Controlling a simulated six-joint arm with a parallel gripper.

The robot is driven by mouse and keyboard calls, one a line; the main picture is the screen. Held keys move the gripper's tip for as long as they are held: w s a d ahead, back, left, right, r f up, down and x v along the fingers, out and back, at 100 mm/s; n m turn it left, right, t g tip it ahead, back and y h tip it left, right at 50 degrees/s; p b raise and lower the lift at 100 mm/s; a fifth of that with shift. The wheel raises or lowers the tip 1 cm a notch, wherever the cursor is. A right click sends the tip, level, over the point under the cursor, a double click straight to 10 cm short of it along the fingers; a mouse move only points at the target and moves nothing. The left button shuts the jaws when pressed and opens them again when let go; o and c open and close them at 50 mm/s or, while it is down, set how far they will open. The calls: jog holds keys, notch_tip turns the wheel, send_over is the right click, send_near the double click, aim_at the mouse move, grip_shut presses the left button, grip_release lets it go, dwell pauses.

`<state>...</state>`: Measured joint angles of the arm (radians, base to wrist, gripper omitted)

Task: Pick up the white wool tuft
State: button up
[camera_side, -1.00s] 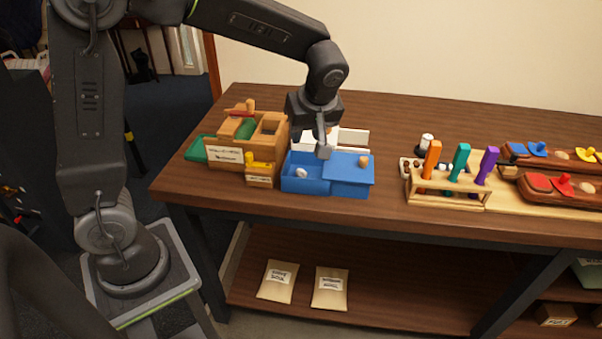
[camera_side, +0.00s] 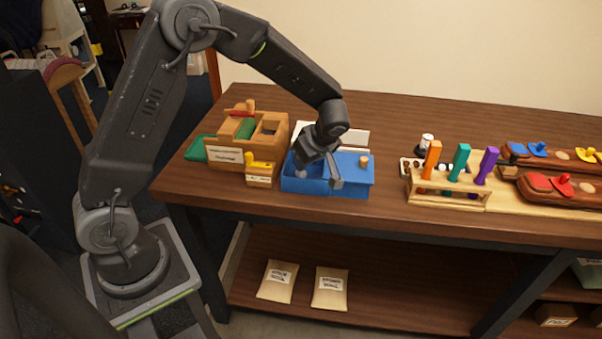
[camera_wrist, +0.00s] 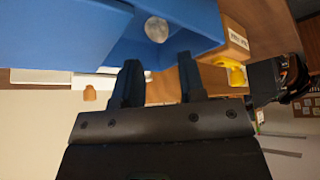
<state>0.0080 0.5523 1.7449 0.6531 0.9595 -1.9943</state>
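The white wool tuft (camera_wrist: 157,29) lies inside the open compartment of the blue box (camera_side: 347,188), and it shows in the wrist view beyond my fingertips. In the side view the tuft (camera_side: 301,173) is a small pale spot in the left compartment, partly hidden by my gripper. My gripper (camera_wrist: 160,75) is open, with its two dark fingers apart and nothing between them. In the side view my gripper (camera_side: 318,172) is tilted over the blue box, close to the tuft. Whether a finger touches the box wall cannot be told.
A wooden box (camera_side: 226,153) with a green piece stands left of the blue box, with a yellow-topped small block (camera_side: 259,173) beside it. A white box (camera_side: 354,138) is behind. A tool rack (camera_side: 450,185) stands to the right; the table between is clear.

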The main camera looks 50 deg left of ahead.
jog(key=x, duration=0.5)
jog(key=shift+d, duration=0.1)
jog(key=shift+c, duration=0.4)
jog(key=c, duration=0.5)
notch_tip(320, 180, up, 10)
jog(key=shift+d, duration=0.1)
